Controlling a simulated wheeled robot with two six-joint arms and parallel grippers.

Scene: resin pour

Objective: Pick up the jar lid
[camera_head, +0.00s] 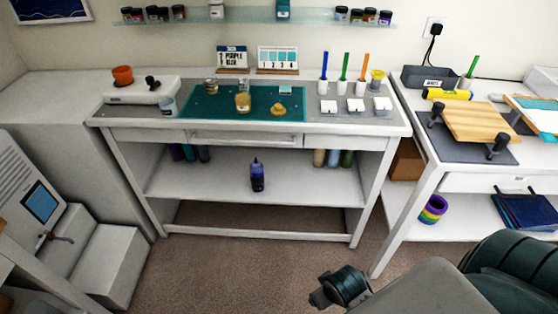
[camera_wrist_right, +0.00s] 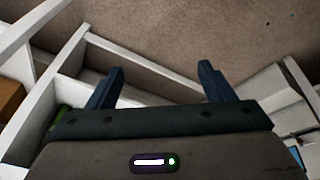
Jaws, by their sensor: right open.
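I cannot make out a jar lid for certain. A small yellow-tan piece (camera_head: 278,109) lies on the teal mat (camera_head: 225,112) on the workbench; I cannot tell whether it is a lid. To its left on the mat stand a cup with amber contents (camera_head: 243,101) and a small jar (camera_head: 210,87). My right gripper (camera_wrist_right: 160,82) is open and empty, with its fingers wide apart over the floor in the wrist view. In the head view my right arm comes in at the bottom right, well away from the bench. My left gripper is not in view.
A dark purple bottle (camera_head: 257,176) stands on the shelf under the bench. White blocks (camera_head: 356,105) and brush holders (camera_head: 343,88) line the bench's right side. A second table (camera_head: 460,168) with a wooden board (camera_head: 480,122) is at the right. The carpet (camera_head: 240,270) in front is clear.

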